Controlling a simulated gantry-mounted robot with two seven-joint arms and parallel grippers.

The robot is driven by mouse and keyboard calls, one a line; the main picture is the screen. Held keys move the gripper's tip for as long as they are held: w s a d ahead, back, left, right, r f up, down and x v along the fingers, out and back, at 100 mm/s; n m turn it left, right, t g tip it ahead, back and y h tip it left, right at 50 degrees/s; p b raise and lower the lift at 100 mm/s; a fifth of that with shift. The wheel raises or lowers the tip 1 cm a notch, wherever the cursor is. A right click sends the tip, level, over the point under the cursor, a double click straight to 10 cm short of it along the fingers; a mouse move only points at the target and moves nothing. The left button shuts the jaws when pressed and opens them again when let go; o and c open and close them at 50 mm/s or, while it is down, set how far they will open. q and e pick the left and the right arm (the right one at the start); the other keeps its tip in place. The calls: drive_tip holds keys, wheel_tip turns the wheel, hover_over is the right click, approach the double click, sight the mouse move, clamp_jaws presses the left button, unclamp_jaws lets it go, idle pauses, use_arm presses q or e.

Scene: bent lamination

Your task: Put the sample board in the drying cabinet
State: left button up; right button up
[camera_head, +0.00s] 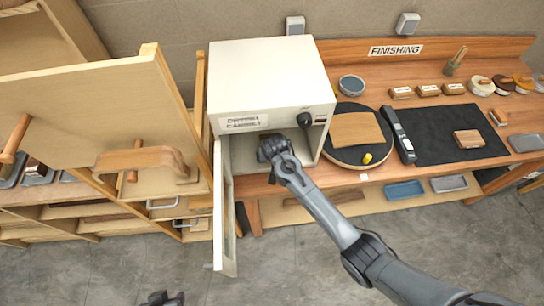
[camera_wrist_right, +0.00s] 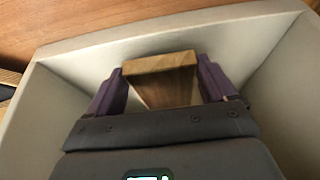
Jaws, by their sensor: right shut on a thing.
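The drying cabinet (camera_head: 268,85) is a white box with a label and a dark knob on its front. Its door (camera_head: 226,215) stands open to the left. My right gripper (camera_head: 270,148) reaches into the cabinet opening. In the right wrist view my right gripper (camera_wrist_right: 160,85) is shut on a brown wooden sample board (camera_wrist_right: 160,66), with pale cabinet walls (camera_wrist_right: 275,55) around it. The board is hidden in the head view. I cannot tell whether it touches the cabinet floor. A dark part of my left gripper (camera_head: 162,298) shows at the bottom edge, its jaws unclear.
The finishing bench (camera_head: 340,52) right of the cabinet holds a round turntable (camera_head: 350,158) with a wooden sheet, a black mat (camera_head: 435,135), wooden blocks and a bowl (camera_head: 351,85). A wooden rack with a large panel (camera_head: 100,105) stands left. The grey floor in front is open.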

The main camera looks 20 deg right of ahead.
drive_tip(key=shift+w+f, duration=0.3)
drive_tip(key=shift+f, duration=0.35)
drive_tip(key=shift+w+d, duration=0.1)
drive_tip(key=shift+w, duration=0.05)
drive_tip(key=shift+f, duration=0.15)
drive_tip(key=o, duration=0.9)
